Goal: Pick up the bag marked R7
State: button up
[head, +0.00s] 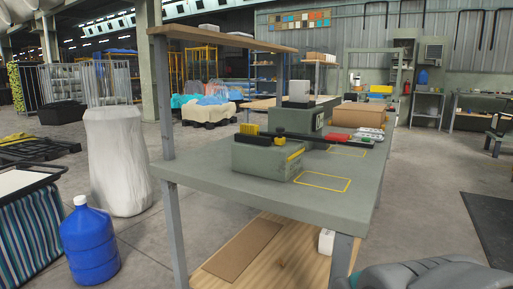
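No bag with a readable R7 mark shows in the head view. A tall white, sack-like bundle (118,165) stands on the floor at the left, behind a blue water jug; I see no mark on it. A grey rounded part at the bottom right edge looks like my own arm. My gripper's fingers are not in the picture, so whether it is open or holding anything is hidden.
A green-grey workbench (330,200) fills the middle, with a green box (262,160) and a brown carton (358,115) on top. Concrete floor is open between bundle and bench.

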aim_at(379, 131)
jog(key=i+l+u, duration=0.15)
jog(key=l, duration=0.5)
jog(key=i+l+u, duration=0.15)
jog(key=l, duration=0.5)
jog(key=i+l+u, duration=0.15)
jog(key=l, duration=0.5)
jog(key=i+l+u, duration=0.15)
jog(key=l, duration=0.55)
jog(key=k+j, duration=0.05)
